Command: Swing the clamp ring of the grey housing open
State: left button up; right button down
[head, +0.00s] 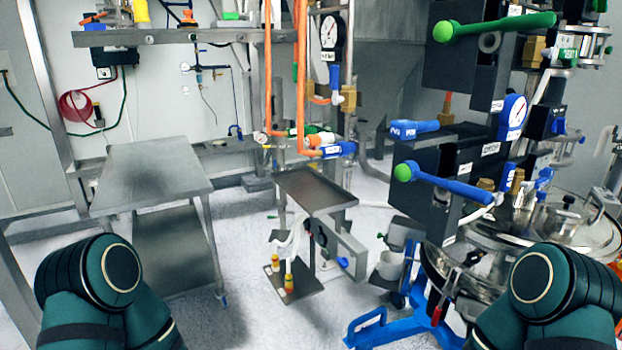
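A grey box-like housing (338,243) with a blue knob at its lower end sits on a small stand in the middle of the head view. Grey cylindrical parts (391,264) stand to its right, beside the large vessel. I cannot tell for sure which of these is the grey housing of the task. I cannot make out a clamp ring or whether it is open. Both my arms show only as dark green links at the bottom left and bottom right. Neither gripper is in view.
A bare steel table (150,170) stands at the left. A steel tray top (315,187) is behind the housing. A steel vessel (560,232) and black boxes with coloured handles (445,190) crowd the right. A blue frame (385,326) stands on the floor. Floor at centre-left is clear.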

aim_at(275, 126)
jog(key=i+j, duration=0.15)
jog(key=j, duration=0.25)
jog(key=i+j+z, duration=0.15)
jog(key=j, duration=0.25)
jog(key=i+j, duration=0.15)
jog(key=j, duration=0.25)
jog(key=i+j+z, duration=0.1)
jog(key=j, duration=0.3)
jog(key=i+j, duration=0.2)
jog(key=j, duration=0.2)
jog(key=i+j+z, duration=0.15)
jog(key=j, duration=0.7)
jog(key=i+z, duration=0.05)
